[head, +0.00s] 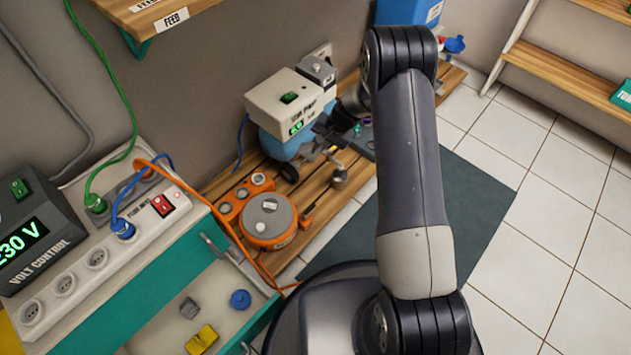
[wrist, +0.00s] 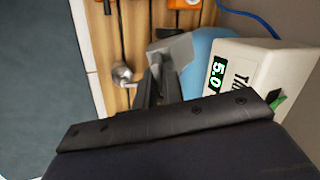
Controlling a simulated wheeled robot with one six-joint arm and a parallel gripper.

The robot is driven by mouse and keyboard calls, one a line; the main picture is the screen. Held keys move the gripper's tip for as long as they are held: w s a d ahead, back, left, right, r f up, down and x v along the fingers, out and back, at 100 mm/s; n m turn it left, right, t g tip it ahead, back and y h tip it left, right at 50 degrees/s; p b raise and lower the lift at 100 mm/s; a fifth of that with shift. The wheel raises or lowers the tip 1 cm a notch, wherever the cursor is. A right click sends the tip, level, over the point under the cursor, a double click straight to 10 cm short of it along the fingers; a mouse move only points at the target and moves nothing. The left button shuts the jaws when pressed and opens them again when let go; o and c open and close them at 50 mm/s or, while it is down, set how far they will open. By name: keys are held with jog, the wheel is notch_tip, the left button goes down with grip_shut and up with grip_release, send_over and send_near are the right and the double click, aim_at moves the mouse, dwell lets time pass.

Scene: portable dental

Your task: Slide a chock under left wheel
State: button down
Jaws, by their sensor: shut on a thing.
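The compressor has a blue tank (head: 283,143) under a white box (head: 290,102) with a green display. A black wheel (head: 289,172) shows at the tank's front left, on the wooden platform. My gripper (head: 327,138) is in front of the tank, to the right of this wheel. In the wrist view my gripper (wrist: 160,72) is shut on a grey wedge-like piece, the chock (wrist: 178,48), beside the blue tank (wrist: 206,50).
An orange cable reel (head: 268,220) stands on the platform left of the wheel. A metal fitting (head: 338,178) hangs or stands near my gripper. A workbench with a power strip (head: 150,205) and voltage control box (head: 35,235) is at left. White tiled floor (head: 545,225) is clear at right.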

jog(key=shift+s+a+f+m+t+b, duration=0.1)
jog(key=shift+a+f+m+t+b, duration=0.45)
jog(key=shift+f, duration=3.4)
jog(key=shift+s+a+f+m+t+b, duration=0.1)
jog(key=shift+f+m+b, duration=0.75)
jog(key=shift+f, duration=3.15)
jog(key=shift+s+a+f+m+t+b, duration=0.1)
jog(key=shift+a+f+m+t+b, duration=0.55)
jog(key=shift+f, duration=3.3)
jog(key=shift+d+g, duration=0.3)
jog(key=shift+g, duration=0.1)
jog(key=shift+s+f+b, duration=0.15)
jog(key=shift+f+b, duration=1.15)
jog(key=shift+b, duration=0.35)
jog(key=shift+f, duration=0.1)
jog(key=shift+d+r, duration=0.1)
jog(key=shift+r, duration=0.15)
jog(key=shift+r, duration=0.4)
jog(key=shift+r, duration=0.1)
